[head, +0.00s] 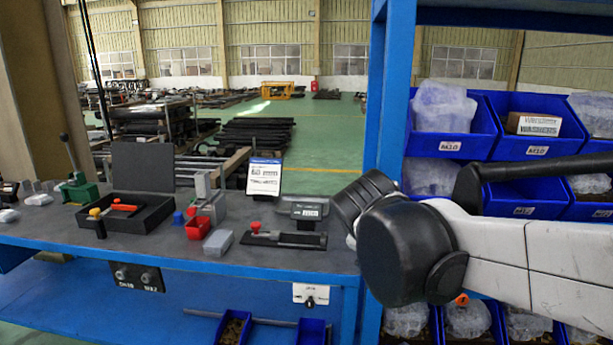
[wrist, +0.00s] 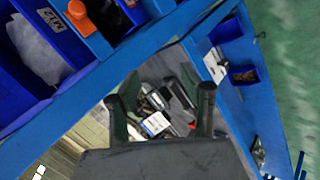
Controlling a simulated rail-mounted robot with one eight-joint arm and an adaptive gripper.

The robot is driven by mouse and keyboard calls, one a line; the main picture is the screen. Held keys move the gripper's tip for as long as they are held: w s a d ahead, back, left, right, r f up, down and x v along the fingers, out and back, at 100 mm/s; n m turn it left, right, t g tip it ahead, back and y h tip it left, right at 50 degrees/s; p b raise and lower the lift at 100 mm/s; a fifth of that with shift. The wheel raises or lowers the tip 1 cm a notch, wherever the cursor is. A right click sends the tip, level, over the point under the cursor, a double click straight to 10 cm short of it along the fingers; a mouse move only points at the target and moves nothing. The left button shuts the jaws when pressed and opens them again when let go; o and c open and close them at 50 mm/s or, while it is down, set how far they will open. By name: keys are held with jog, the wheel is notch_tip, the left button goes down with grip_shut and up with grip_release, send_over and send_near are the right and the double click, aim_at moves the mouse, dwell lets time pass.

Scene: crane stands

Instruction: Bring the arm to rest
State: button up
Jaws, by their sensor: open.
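My gripper (wrist: 162,98) shows in the wrist view with its two dark fingers wide apart and nothing between them. Beyond the fingers, some way off, lies the workbench with small items on it. In the head view my white and black arm reaches in from the right, in front of the blue shelf rack, with its black joint near the bench's right end. The fingers cannot be made out in the head view.
The blue workbench (head: 268,262) holds a black open case (head: 140,218), a red bin (head: 198,228), a grey block (head: 218,243) and a label stand (head: 264,177). Blue bins (head: 515,150) fill the rack at right. A blue rack post (head: 388,95) stands beside my arm.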

jog(key=s+d+f+m+y, duration=0.1)
jog(key=s+d+f+m, duration=0.1)
jog(key=s, duration=0.4)
jog(key=s+d+f+m+y, duration=0.1)
jog(key=s+d+f+m, duration=0.1)
jog(key=s+m, duration=0.3)
jog(key=s+d+f+m+g+y, duration=0.1)
jog(key=s+d+f+m, duration=0.1)
jog(key=s, duration=0.6)
jog(key=shift+s+d+f+m+p, duration=0.15)
jog(key=shift+d+f+m+p, duration=0.25)
jog(key=shift+m, duration=0.5)
jog(key=shift+r, duration=0.1)
dwell(0.5)
